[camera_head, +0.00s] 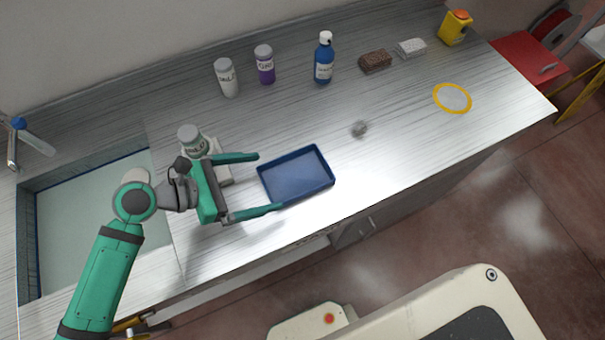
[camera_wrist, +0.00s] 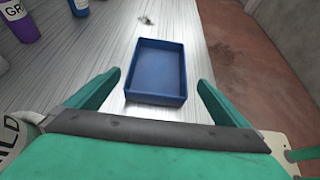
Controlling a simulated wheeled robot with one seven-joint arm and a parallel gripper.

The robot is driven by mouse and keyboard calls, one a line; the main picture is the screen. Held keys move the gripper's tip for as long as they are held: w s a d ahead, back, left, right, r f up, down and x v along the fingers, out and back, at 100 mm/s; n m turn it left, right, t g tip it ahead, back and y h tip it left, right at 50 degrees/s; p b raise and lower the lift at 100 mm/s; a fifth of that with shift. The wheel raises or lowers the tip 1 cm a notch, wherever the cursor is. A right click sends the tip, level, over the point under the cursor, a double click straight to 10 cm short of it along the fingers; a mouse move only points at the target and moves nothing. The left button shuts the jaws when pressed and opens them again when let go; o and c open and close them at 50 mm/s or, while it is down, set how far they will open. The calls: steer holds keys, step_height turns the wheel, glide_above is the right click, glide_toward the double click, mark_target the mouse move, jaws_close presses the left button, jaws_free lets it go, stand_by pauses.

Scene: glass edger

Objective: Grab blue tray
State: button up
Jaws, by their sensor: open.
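The blue tray (camera_head: 296,176) is a shallow, empty rectangular tray lying flat on the metal counter, near its front edge. It also shows in the wrist view (camera_wrist: 157,72), straight ahead of the fingers. My gripper (camera_head: 268,183) is open, with its two green fingers spread wide and pointing toward the tray's left side. The fingertips are close to the tray's near end, one toward each side; I cannot tell whether they touch it. In the wrist view the tray lies between and just beyond the fingertips (camera_wrist: 156,85), with nothing held.
A white jar (camera_head: 193,141) stands close behind my gripper. Another white bottle (camera_head: 226,78), a purple bottle (camera_head: 264,64) and a blue bottle (camera_head: 323,60) stand farther back. A sink (camera_head: 85,225) is at left. The counter right of the tray is mostly clear, with a small grey lump (camera_head: 359,128).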

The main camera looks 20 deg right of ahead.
glide_toward(312, 171)
steer(key=x, duration=0.4)
steer(key=shift+d+f, duration=0.2)
steer(key=shift+d, duration=0.05)
steer(key=c, duration=1.2)
